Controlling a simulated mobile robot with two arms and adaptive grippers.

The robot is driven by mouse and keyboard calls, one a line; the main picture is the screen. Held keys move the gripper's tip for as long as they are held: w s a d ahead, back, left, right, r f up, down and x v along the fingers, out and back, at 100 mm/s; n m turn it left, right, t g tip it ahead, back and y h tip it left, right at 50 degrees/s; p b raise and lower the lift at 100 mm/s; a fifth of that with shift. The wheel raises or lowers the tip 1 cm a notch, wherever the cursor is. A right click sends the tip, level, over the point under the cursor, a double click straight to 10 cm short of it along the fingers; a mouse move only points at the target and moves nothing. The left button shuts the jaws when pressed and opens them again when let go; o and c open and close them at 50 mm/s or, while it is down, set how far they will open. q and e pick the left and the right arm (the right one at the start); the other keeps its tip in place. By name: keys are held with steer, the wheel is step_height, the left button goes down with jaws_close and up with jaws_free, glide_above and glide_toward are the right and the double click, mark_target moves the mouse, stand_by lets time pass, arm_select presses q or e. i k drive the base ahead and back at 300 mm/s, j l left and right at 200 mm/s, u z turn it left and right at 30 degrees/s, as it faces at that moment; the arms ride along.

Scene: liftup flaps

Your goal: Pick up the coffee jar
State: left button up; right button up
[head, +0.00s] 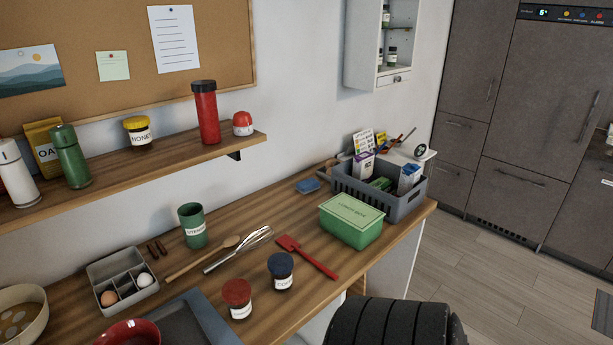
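Two small labelled jars stand upright near the front edge of the wooden counter in the head view. One jar has a dark blue lid (281,272), and the other has a red lid (238,298). Their labels are too small to read, so I cannot tell which is the coffee jar. A honey jar (138,132) with a yellow lid stands on the wall shelf. Neither of my grippers is in view.
A red bowl (128,335) is at the front left.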

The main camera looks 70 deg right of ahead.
mark_target(280, 285)
steer(key=z, duration=1.9)
steer(key=k+l, duration=0.1)
steer(key=l, duration=0.7)
steer(key=z, duration=0.05)
